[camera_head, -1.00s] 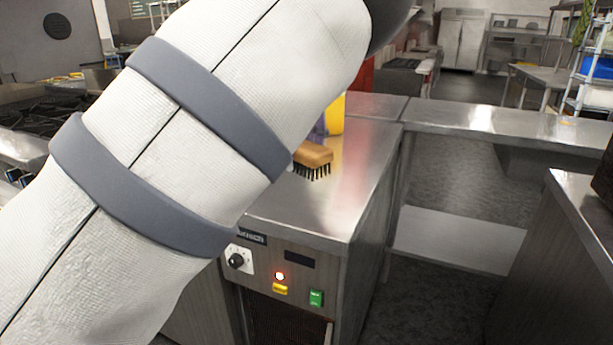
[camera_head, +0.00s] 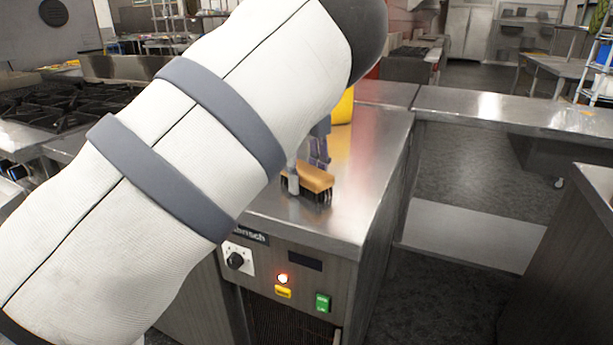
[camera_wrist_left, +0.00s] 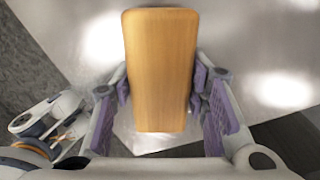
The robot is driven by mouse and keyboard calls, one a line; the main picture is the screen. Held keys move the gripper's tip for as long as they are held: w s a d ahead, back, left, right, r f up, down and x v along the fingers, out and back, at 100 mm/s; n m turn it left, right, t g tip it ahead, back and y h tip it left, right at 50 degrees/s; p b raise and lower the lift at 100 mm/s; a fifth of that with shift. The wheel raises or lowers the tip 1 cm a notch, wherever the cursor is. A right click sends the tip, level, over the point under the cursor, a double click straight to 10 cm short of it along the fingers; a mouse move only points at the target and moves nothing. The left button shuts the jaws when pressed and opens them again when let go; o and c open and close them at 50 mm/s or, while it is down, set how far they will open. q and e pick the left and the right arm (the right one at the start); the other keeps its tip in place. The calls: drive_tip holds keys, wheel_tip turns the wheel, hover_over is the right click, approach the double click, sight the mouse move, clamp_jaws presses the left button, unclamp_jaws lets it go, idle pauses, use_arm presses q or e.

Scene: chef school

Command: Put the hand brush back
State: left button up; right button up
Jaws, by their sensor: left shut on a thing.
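The hand brush (camera_head: 316,180) has a wooden back and dark bristles that point down. It is at the steel counter top (camera_head: 345,215), near its front edge; I cannot tell whether the bristles touch the steel. My left gripper (camera_head: 306,178) is shut on the brush, with a finger on its near side. In the left wrist view the brush's wooden back (camera_wrist_left: 160,70) lies between the two purple-padded fingers (camera_wrist_left: 163,95). My left arm hides the left part of the counter in the head view. My right gripper does not show clearly in the head view.
A yellow container (camera_head: 343,107) stands behind the brush on the counter. A front panel with a knob (camera_head: 235,261) and a green switch (camera_head: 322,303) is below. A black-grated stove (camera_head: 65,105) is at the left. The counter right of the brush is clear.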

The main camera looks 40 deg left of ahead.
sight(305, 169)
use_arm(q)
drive_tip(key=o, duration=0.9)
drive_tip(key=shift+w+a, duration=0.1)
drive_tip(key=o, duration=0.3)
wheel_tip(305, 169, up, 12)
